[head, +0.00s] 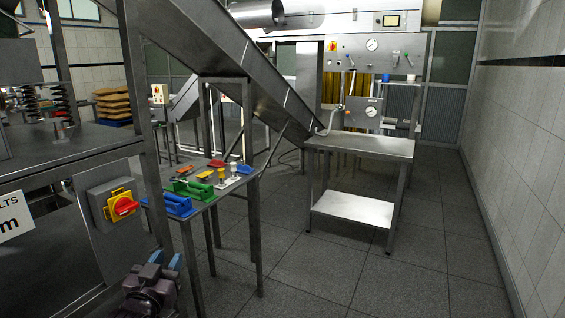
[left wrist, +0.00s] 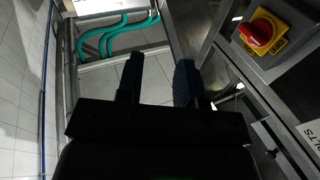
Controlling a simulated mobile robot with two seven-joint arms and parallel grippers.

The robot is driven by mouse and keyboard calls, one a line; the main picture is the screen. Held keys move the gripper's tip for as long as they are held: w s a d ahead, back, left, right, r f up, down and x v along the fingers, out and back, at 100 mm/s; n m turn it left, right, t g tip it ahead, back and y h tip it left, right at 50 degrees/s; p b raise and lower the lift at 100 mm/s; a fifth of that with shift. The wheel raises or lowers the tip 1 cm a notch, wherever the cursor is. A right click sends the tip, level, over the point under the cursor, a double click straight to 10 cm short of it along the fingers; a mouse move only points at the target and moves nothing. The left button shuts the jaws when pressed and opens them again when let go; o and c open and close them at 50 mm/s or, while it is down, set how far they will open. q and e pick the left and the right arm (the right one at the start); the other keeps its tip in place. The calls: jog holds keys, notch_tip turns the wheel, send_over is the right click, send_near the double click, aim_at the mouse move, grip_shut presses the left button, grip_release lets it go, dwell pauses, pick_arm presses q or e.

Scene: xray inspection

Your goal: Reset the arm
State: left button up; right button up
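The switch shows at the upper right of the left wrist view (left wrist: 264,32), apart from the fingers. My right gripper is in neither view.
A small table (head: 235,184) holds blue, green, red and yellow handled items. A steel table (head: 360,146) with a lower shelf stands in the middle. A sloping steel chute (head: 235,65) crosses above. The floor (head: 435,235) at the right is clear. Green hoses (left wrist: 112,32) show in the wrist view.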

pick_arm(q)
jog(key=s+a+f+n+g+y, duration=0.1)
jog(key=s+f+g, duration=0.6)
jog(key=s+f, duration=2.1)
jog(key=shift+s+a+g+y, duration=0.3)
jog(key=shift+s+a+g, duration=0.1)
jog(key=shift+s+a, duration=0.45)
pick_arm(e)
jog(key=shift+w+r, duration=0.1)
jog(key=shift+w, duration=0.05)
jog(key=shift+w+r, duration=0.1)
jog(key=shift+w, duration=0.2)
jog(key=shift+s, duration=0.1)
